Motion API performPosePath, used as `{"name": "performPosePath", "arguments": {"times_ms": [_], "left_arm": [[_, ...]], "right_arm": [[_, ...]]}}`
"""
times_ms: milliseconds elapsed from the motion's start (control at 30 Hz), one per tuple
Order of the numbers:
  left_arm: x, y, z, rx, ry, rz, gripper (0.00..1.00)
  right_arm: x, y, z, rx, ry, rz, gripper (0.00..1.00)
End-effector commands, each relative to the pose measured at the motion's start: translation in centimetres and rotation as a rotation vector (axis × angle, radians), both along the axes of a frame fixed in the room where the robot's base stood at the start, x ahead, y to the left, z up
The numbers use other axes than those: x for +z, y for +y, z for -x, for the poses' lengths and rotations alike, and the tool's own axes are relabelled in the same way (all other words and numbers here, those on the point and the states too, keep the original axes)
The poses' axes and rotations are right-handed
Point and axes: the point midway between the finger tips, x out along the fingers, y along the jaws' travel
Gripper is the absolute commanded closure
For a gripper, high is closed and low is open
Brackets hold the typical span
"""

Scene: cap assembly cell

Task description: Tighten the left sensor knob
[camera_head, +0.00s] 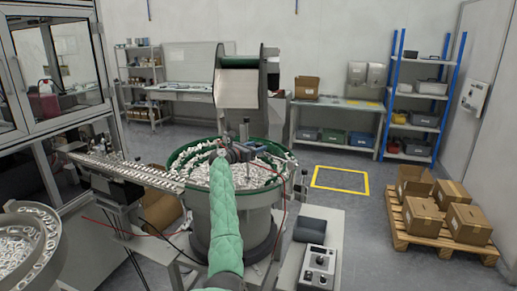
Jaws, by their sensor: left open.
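My left arm, in a green quilted sleeve, reaches up from the bottom centre over the large bowl feeder (232,200). My left gripper (240,152) is open at the bowl's top, close against a dark sensor bracket with blue and grey parts (247,133). The bowl has a green inner track and holds many small white caps (262,172). The left sensor knob is too small, or too hidden by the gripper, to make out. I cannot tell whether the fingers touch it. My right gripper is not in view.
A linear track (125,171) runs left from the bowl. A second bowl (22,240) stands at lower left. A control box with knobs (318,267) sits at front right. A hopper (241,85) rises behind. Boxes on a pallet (402,240) stand right; floor between is clear.

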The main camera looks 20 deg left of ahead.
Motion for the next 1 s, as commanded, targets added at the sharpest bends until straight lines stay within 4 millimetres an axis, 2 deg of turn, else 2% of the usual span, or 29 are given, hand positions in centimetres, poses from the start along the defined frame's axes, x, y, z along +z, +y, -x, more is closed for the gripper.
{"name": "performPosePath", "arguments": {"times_ms": [200,400,600,1000], "left_arm": [[-0.4,1.6,2.8,0.002,-0.001,-0.002,0.45],[-0.3,2.6,4.6,0.0,0.0,-0.001,0.45],[-0.1,2.9,5.2,0.0,0.0,0.001,0.45],[0.1,3.2,5.3,0.011,0.0,0.001,0.46]], "right_arm": [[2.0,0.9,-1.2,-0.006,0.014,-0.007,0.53],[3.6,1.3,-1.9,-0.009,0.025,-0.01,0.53],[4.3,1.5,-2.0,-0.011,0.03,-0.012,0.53],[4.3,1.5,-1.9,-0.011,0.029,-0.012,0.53]]}}
